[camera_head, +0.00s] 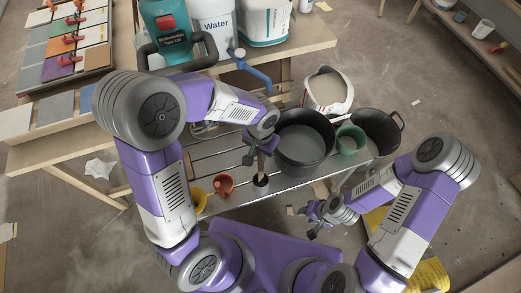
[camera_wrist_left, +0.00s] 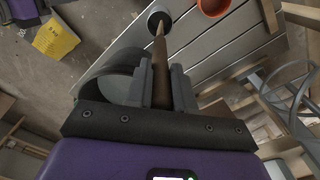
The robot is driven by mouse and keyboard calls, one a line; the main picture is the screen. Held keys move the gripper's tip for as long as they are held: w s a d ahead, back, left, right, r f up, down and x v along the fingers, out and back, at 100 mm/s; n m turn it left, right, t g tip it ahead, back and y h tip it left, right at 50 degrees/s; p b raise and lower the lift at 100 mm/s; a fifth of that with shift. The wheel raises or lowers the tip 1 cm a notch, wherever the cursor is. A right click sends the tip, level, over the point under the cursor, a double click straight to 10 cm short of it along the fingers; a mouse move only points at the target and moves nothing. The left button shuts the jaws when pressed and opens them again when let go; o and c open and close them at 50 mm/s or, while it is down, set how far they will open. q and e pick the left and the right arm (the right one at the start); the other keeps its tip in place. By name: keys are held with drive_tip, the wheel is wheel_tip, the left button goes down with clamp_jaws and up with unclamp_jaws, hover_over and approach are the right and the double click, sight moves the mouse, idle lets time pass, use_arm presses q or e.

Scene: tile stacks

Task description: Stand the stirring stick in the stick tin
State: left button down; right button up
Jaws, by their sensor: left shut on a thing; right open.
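My left gripper (camera_head: 261,148) is shut on the stirring stick (camera_head: 261,165), a brown stick pointing down toward the dark stick tin (camera_head: 260,186) on the slatted bench. In the left wrist view the stick (camera_wrist_left: 161,62) sits between the fingers (camera_wrist_left: 161,85), and its pointed tip overlaps the tin's mouth (camera_wrist_left: 156,17). I cannot tell whether the tip is inside the tin or just above it. The tin looks upright. My right gripper (camera_head: 314,217) is open and empty, beyond the bench's front edge.
A large dark bucket (camera_head: 304,160) stands close to the right of the tin. An orange pot (camera_head: 224,184) and a yellow pot (camera_head: 199,200) are to its left. A green pot (camera_head: 351,142) and another dark bucket (camera_head: 385,121) stand farther right.

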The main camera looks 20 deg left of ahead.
use_arm(q)
drive_tip(key=shift+f+b, duration=2.5)
drive_tip(key=shift+f, duration=0.75)
drive_tip(key=c, duration=0.9)
unclamp_jaws()
wheel_tip(320, 180, up, 8)
drive_tip(key=p, duration=0.3)
drive_tip(key=shift+f, duration=0.2)
